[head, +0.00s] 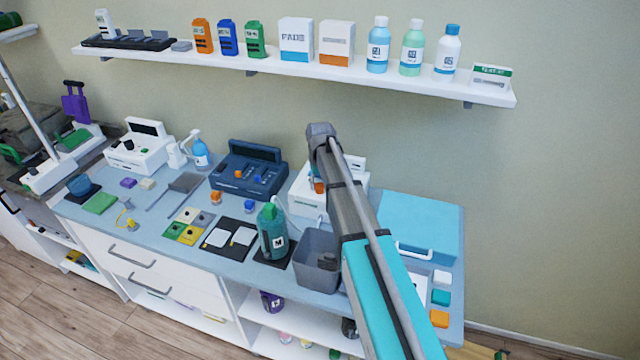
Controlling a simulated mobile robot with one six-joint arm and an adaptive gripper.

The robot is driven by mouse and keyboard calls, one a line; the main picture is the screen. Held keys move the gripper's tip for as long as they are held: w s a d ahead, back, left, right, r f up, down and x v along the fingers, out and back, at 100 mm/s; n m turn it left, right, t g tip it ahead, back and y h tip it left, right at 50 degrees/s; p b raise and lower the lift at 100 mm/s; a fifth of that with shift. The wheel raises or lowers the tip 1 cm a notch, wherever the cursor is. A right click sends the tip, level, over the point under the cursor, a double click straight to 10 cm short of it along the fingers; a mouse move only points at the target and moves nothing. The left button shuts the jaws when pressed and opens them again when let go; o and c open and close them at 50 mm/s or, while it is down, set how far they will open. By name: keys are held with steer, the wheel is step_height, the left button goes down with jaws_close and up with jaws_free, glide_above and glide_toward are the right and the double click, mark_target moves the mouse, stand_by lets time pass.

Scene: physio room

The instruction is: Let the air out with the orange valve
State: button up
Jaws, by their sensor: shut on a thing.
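A small orange part (318,187), which may be the orange valve, shows at the front of a white device (306,204) on the counter. My arm crosses in front of this device and hides much of it. My arm's end bends over above the device, and my gripper is hidden behind the arm links. I cannot see what my gripper touches. An orange knob-like piece (215,198) also stands on the counter in front of the dark blue device (249,170).
A green bottle (272,232) and an open grey bin (317,262) stand just left of my arm. A turquoise case (425,222) lies to the right. A wall shelf (380,78) with bottles and boxes hangs above. Several small items crowd the counter's left half.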

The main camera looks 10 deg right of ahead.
steer(key=m, duration=0.5)
stand_by(0.4)
steer(key=o, duration=1.2)
steer(key=shift+c, duration=0.2)
